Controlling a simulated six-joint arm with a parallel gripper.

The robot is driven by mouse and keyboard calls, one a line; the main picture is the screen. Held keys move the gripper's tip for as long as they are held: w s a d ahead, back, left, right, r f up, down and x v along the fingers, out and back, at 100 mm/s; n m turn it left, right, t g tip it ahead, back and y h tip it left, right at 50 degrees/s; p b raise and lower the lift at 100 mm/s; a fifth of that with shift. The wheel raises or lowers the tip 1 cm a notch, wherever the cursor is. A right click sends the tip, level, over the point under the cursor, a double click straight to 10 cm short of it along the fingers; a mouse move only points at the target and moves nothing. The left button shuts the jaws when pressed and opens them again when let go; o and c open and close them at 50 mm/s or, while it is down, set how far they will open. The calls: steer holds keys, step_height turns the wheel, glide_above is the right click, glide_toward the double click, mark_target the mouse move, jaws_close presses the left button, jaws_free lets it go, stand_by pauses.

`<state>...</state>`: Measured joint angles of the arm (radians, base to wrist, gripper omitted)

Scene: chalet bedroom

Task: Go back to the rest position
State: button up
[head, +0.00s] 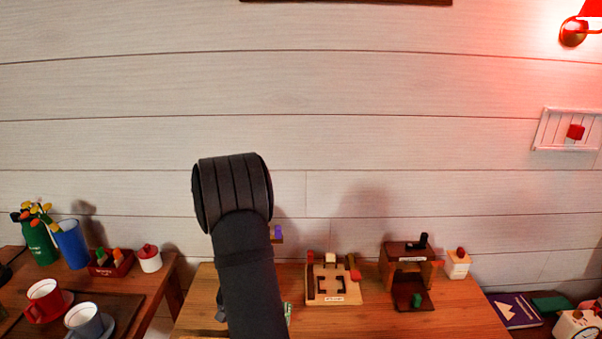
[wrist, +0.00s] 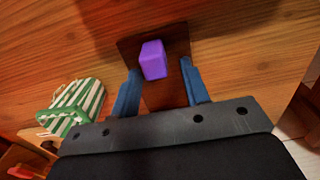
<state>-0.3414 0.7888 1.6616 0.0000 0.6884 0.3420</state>
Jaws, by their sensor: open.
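My arm rises in the middle of the head view and hides my gripper there. In the wrist view my gripper (wrist: 160,67) is open, with its two blue fingers apart. A purple block (wrist: 153,60) shows between and just beyond the fingertips, on a dark brown plate (wrist: 165,98). I cannot tell if a finger touches it. In the head view the purple block (head: 278,231) peeks out right of my arm.
On the table stand a light wooden board (head: 333,291) and a brown open box (head: 408,274). A side table at left holds a red cup (head: 44,296) and a grey cup (head: 84,318). The wall is behind.

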steer(key=w, duration=0.6)
steer(key=shift+w, duration=0.3)
steer(key=shift+o, duration=0.5)
steer(key=o, duration=0.3)
steer(key=shift+r, duration=0.3)
steer(key=o, duration=0.8)
steer(key=r, duration=0.5)
steer(key=shift+w+a+r, duration=0.15)
steer(key=shift+w+r, duration=0.2)
steer(key=shift+r, duration=0.05)
steer(key=shift+c, duration=0.2)
steer(key=shift+o, duration=0.6)
step_height(320, 180, up, 10)
steer(key=shift+s+r, duration=0.15)
steer(key=shift+s, duration=0.25)
step_height(320, 180, down, 10)
steer(key=shift+r, duration=0.2)
step_height(320, 180, up, 10)
